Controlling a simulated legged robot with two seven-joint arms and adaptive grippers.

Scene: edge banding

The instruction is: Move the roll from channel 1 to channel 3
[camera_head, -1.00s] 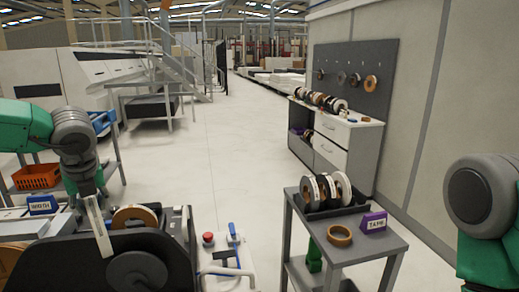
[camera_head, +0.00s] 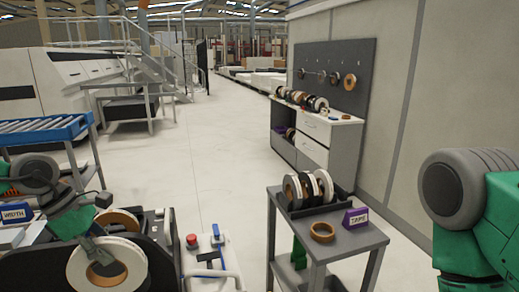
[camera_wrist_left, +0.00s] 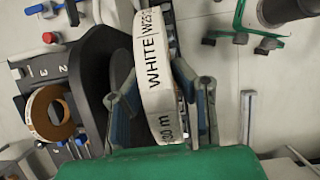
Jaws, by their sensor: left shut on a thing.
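My left gripper (camera_head: 92,248) is shut on a white roll (camera_head: 118,268) with a brown core. In the left wrist view the gripper (camera_wrist_left: 165,105) has one finger on each side of the roll's rim, which reads "WHITE" and "30 m" (camera_wrist_left: 152,70). The held roll is in front of the dark machine holder (camera_wrist_left: 100,80). A second roll (camera_head: 118,220), brown with a white edge, sits behind it; the wrist view also shows this roll (camera_wrist_left: 35,112) beside channel labels 2 and 3 (camera_wrist_left: 68,68). Label 1 is not readable. My right gripper is out of view.
A red button (camera_head: 192,240) and blue-handled parts stand right of the holder. Blue-framed roller conveyor (camera_head: 45,130) is at left. Open floor lies between.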

